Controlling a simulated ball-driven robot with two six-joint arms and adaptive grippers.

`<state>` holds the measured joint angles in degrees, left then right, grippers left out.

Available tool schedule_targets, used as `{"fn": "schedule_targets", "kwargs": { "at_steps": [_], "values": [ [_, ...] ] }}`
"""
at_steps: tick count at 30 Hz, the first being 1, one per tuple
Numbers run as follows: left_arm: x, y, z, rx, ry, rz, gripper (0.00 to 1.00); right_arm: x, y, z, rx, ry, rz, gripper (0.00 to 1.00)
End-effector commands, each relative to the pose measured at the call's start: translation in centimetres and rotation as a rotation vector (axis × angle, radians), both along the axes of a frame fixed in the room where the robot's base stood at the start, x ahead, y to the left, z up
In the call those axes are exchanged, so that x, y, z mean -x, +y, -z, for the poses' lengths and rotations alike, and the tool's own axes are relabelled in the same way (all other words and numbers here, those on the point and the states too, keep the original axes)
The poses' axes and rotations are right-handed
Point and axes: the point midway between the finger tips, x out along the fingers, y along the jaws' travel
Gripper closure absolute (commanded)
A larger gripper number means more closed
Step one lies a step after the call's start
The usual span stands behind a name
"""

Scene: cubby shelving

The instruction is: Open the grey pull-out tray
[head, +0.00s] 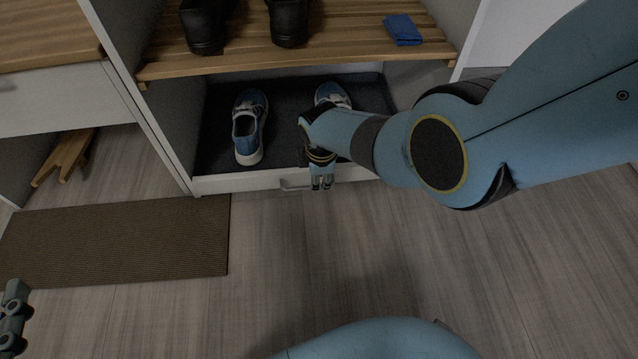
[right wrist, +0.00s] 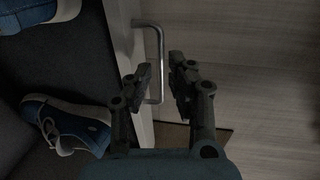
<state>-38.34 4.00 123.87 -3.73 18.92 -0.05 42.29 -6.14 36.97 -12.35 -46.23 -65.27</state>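The grey pull-out tray (head: 225,120) is at the bottom of the shelving, below the slatted shelf. Its pale front (head: 240,182) looks about level with the side panel's foot. A metal bar handle (head: 290,185) is on that front, and it also shows in the right wrist view (right wrist: 160,50). My right gripper (head: 322,184) is at the handle, pointing down. In the right wrist view its fingers (right wrist: 160,82) are apart, with the handle bar between them; contact cannot be told. My left gripper (head: 12,315) shows only in part at the lower left edge, away from the tray.
Blue shoes (head: 248,125) stand in the tray, one partly behind my right arm. Dark shoes (head: 290,22) and a folded blue cloth (head: 403,30) are on the slatted shelf (head: 345,45). A brown mat (head: 115,240) lies front left. The floor before the tray is clear.

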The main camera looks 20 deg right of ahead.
Motion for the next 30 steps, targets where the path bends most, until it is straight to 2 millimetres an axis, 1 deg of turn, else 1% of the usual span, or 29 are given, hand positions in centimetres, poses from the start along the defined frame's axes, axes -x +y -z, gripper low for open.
{"fn": "schedule_targets", "kwargs": {
  "at_steps": [1,6,12,18,21,25,30],
  "values": [
    [-0.7,-0.1,-0.8,0.0,-0.043,0.005,0.6,0.1,0.0,0.5,0.0,0.002,0.0,0.81],
    [-2.5,-0.5,-4.5,0.0,-0.202,0.023,0.6,0.0,-0.1,1.2,0.0,0.003,0.0,0.81],
    [-4.0,-1.0,-9.1,-0.001,-0.395,0.046,0.6,-0.2,-0.1,2.1,0.0,0.003,0.0,0.81],
    [-4.4,-1.6,-13.7,-0.001,-0.591,0.071,0.6,-0.3,-0.2,3.0,0.0,0.003,0.0,0.81],
    [-4.4,-1.8,-15.5,-0.001,-0.673,0.082,0.6,-0.4,-0.2,3.3,0.0,0.003,0.0,0.81],
    [-4.2,-2.0,-17.2,-0.003,-0.751,0.093,0.6,-0.5,-0.2,3.5,0.0,0.002,0.0,0.81],
    [-4.0,-2.1,-18.3,-0.003,-0.796,0.099,0.6,-0.6,-0.2,3.6,0.0,0.001,0.0,0.81]
  ]
}}
